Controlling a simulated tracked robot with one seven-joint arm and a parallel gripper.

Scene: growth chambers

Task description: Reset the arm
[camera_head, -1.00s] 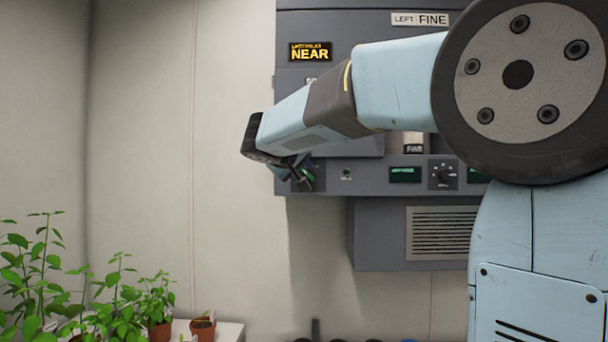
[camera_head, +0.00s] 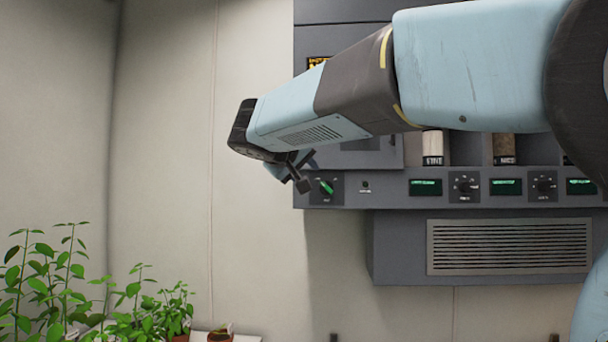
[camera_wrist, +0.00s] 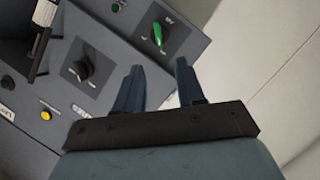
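My arm reaches in from the right in the head view, in front of the grey wall panel (camera_head: 340,187). My gripper (camera_head: 300,180) is at the left end of the arm, near the panel's lower left corner. In the wrist view my gripper (camera_wrist: 158,75) shows two dark blue fingers apart, with nothing between them. Past the fingertips is a green switch (camera_wrist: 158,34) on the panel. The green switch (camera_head: 327,187) also shows in the head view, just right of the fingers. I see a clear gap between fingers and switch in the wrist view.
The panel carries black knobs (camera_wrist: 82,68), green displays (camera_head: 425,187) and a yellow button (camera_wrist: 46,115). A vent box (camera_head: 510,246) hangs below. Potted plants (camera_head: 150,310) stand at the lower left. The wall (camera_head: 165,130) left of the gripper is bare.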

